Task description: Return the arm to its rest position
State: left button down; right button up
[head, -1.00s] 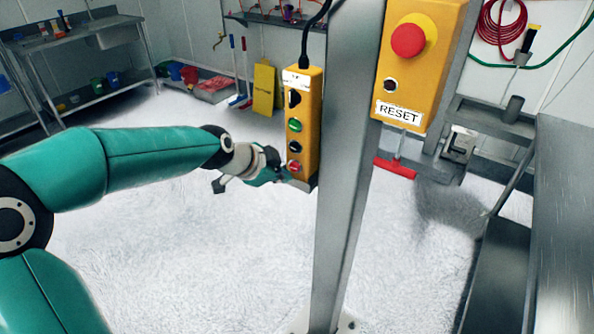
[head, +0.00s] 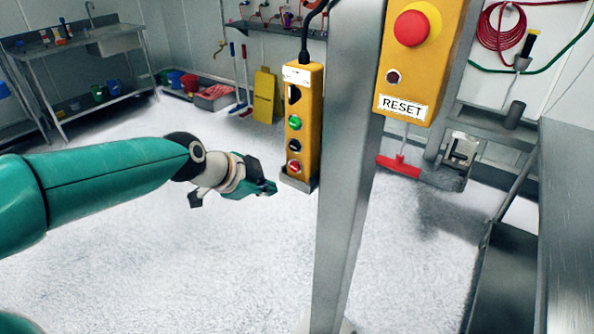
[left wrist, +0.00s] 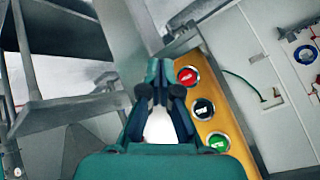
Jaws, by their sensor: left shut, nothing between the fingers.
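My left arm comes in from the left in the head view, and its gripper (head: 268,188) is shut and empty. The gripper is just left of the lower end of a yellow button box (head: 301,157), with a small gap between them. The box hangs on a grey steel post (head: 347,180) and carries green, black and red buttons. In the left wrist view the shut fingers (left wrist: 158,68) point past the red button (left wrist: 187,75) of the box, which lies to their right. My right gripper is in neither view.
A yellow box (head: 422,70) with a red emergency button and a RESET label is high on the post. A steel table (head: 570,220) stands at the right. A sink bench (head: 80,50) stands back left.

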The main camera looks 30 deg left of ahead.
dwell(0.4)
pick_arm(q)
jog(key=s+d+f+g+h, duration=0.15)
jog(key=d+f, duration=0.25)
jog(key=f, duration=0.4)
jog(key=s+d+f+g, duration=0.1)
jog(key=d+f+g, duration=0.25)
jog(key=f, duration=0.45)
jog(key=s+d+f+g+h, duration=0.1)
jog(key=d+f, duration=0.3)
jog(key=f, duration=0.4)
jog(key=s+d+f+n+g, duration=0.1)
jog(key=s+d+f+n, duration=0.3)
jog(key=s+f, duration=0.3)
jog(key=s+d+f+n+g+p, duration=0.1)
jog(key=s+d+f+n, duration=0.4)
jog(key=s+f+n, duration=0.2)
notch_tip(320, 180, down, 2)
jog(key=shift+s+n, duration=0.2)
jog(key=shift+n, duration=0.1)
jog(key=shift+s, duration=0.1)
dwell(0.7)
